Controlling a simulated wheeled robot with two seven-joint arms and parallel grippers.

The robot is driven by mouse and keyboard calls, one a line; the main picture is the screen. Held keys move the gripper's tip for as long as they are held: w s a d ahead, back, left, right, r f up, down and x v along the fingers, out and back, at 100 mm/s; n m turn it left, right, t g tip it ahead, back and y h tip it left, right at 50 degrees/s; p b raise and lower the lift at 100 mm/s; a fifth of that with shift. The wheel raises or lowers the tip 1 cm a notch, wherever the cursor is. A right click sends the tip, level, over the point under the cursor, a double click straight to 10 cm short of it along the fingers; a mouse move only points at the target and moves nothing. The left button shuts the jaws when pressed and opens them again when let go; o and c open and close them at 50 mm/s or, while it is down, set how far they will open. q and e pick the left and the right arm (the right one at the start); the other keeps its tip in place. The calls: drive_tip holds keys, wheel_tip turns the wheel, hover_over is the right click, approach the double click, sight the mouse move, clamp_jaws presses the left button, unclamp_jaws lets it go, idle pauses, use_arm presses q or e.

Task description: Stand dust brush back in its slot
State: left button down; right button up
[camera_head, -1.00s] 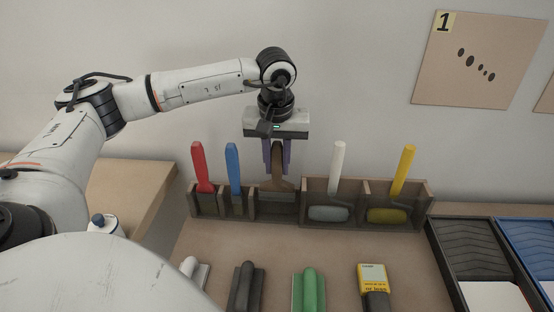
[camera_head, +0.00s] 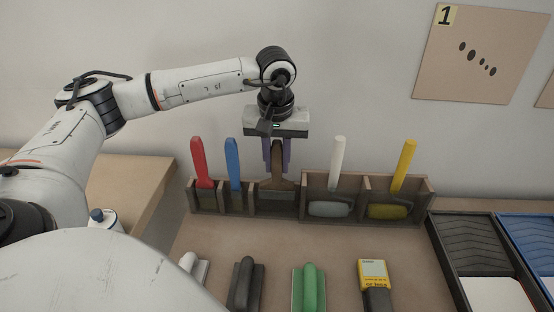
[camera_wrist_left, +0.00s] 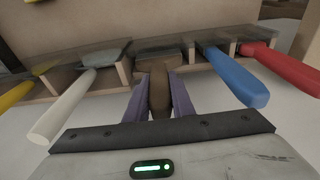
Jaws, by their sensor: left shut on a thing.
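The dust brush (camera_head: 277,176) has a brown handle and stands upright in the middle slot of the wooden rack (camera_head: 295,212). Its lower part is in the slot, partly hidden by the rack's front wall. My left gripper (camera_head: 277,160) comes down from above, its purple fingers shut on the brush handle. In the left wrist view the fingers close around the brown handle (camera_wrist_left: 159,90). My right gripper is not in view.
Red (camera_head: 201,163) and blue (camera_head: 233,163) handled tools stand left of the brush; white (camera_head: 338,160) and yellow (camera_head: 404,165) handled rollers stand right. A green float (camera_head: 309,287), a dark float (camera_head: 245,285) and a yellow-topped tool (camera_head: 373,275) lie in front. Trays (camera_head: 472,260) stand at right.

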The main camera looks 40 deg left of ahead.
sight(277, 143)
use_arm(q)
drive_tip(key=shift+f, duration=0.45)
drive_tip(key=c, duration=1.5)
unclamp_jaws()
drive_tip(key=shift+o, duration=0.2)
drive_tip(key=r, duration=0.6)
drive_tip(key=s+d+r, duration=0.1)
drive_tip(key=r, duration=0.3)
drive_tip(key=shift+s+r, duration=0.1)
